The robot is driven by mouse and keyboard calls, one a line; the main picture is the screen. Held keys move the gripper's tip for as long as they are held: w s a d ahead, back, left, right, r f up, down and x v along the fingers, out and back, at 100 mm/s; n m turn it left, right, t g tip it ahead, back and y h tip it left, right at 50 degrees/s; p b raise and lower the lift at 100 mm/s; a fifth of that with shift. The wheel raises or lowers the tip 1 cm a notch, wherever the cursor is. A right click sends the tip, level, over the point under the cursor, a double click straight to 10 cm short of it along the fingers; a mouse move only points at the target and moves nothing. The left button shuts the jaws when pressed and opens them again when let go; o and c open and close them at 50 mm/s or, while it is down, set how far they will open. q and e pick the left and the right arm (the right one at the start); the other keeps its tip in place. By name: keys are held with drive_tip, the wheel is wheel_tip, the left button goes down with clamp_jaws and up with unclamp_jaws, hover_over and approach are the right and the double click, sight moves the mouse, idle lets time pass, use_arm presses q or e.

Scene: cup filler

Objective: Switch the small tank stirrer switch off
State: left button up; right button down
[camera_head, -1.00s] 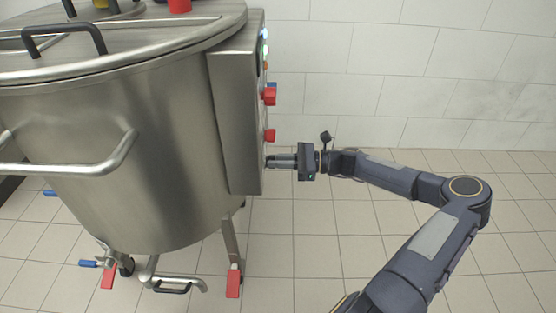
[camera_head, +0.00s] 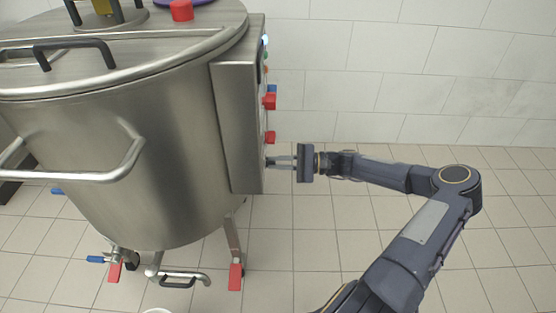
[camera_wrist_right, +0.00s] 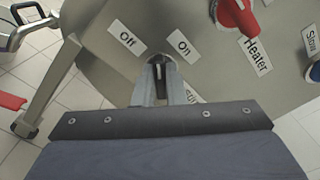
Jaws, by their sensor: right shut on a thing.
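The small tank (camera_head: 160,150) is a steel vessel with a control box (camera_head: 238,125) on its right side. In the right wrist view a small dark switch (camera_wrist_right: 158,65) sits on the panel (camera_wrist_right: 110,70), just below and between the labels "Off" (camera_wrist_right: 127,38) on the left and "On" (camera_wrist_right: 183,45) on the right. My right gripper (camera_head: 272,160) reaches the lower part of the panel from the right. In the right wrist view its fingers (camera_wrist_right: 160,85) are shut around the switch. The label under the fingers is partly hidden. My left gripper is not in view.
A red knob (camera_wrist_right: 237,15) labelled "Heater" is right of the switch, with a blue knob (camera_wrist_right: 314,72) at the edge. Red knobs (camera_head: 269,101) show above my gripper in the head view. A steel handle (camera_head: 95,175) juts from the tank. The tiled floor at right is clear.

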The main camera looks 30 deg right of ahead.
drive_tip(key=shift+s+f+n+b, duration=0.1)
drive_tip(key=shift+n+b, duration=0.1)
drive_tip(key=shift+n, duration=1.7)
drive_tip(key=shift+f+n+b, duration=0.1)
drive_tip(key=shift+n+b, duration=0.1)
drive_tip(key=shift+n, duration=2)
drive_tip(key=c, duration=1.5)
unclamp_jaws()
drive_tip(key=p+v, duration=0.2)
drive_tip(key=v, duration=0.6)
drive_tip(key=shift+a, duration=0.1)
